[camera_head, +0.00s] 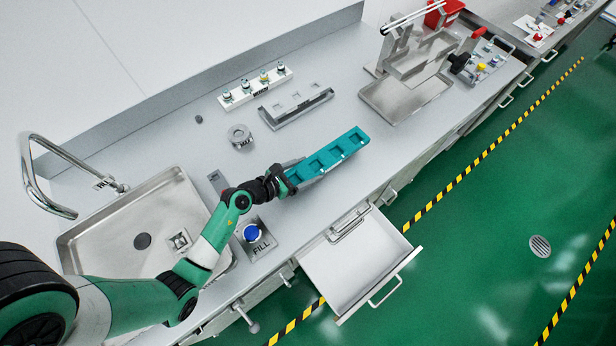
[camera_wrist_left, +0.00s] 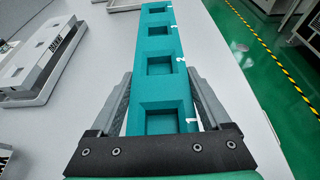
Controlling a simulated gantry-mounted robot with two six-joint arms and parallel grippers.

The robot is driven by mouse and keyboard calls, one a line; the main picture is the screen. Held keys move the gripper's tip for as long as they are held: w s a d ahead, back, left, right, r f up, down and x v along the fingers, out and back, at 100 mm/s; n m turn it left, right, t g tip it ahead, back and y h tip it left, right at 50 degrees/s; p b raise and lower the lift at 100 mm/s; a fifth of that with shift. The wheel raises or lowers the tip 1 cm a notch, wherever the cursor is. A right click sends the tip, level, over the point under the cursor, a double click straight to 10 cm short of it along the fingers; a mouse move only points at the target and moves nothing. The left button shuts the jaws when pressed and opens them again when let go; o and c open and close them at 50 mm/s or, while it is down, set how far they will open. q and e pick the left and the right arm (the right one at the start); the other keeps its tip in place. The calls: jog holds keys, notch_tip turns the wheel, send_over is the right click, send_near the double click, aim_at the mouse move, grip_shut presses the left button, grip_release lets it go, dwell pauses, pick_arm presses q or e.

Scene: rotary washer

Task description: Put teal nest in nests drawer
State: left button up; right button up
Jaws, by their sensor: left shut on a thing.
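The teal nest (camera_head: 332,158) is a long bar with several square pockets. My left gripper (camera_head: 291,173) is shut on its near end, with one grey finger on each side, as the left wrist view (camera_wrist_left: 160,110) shows. The nest (camera_wrist_left: 160,66) points away from the gripper, over the counter close to its front edge. I cannot tell how far it is above the counter. My right gripper does not show.
A grey tray (camera_head: 296,104), a rack with several fittings (camera_head: 254,86) and a round metal part (camera_head: 239,136) stand behind the nest. The sink (camera_head: 140,235) and a FILL button plate (camera_head: 256,238) are at the left. A metal fixture (camera_head: 415,70) stands at the right.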

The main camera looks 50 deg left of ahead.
pick_arm(q)
jog(key=shift+w+a+f, duration=0.15)
jog(key=shift+w+f, duration=0.05)
jog(key=shift+w, duration=0.05)
jog(key=f+b, duration=0.3)
jog(key=shift+w+a+f, duration=0.25)
jog(key=shift+w+f, duration=0.1)
jog(key=shift+f, duration=0.25)
jog(key=shift+r, duration=0.15)
jog(key=o, duration=1.4)
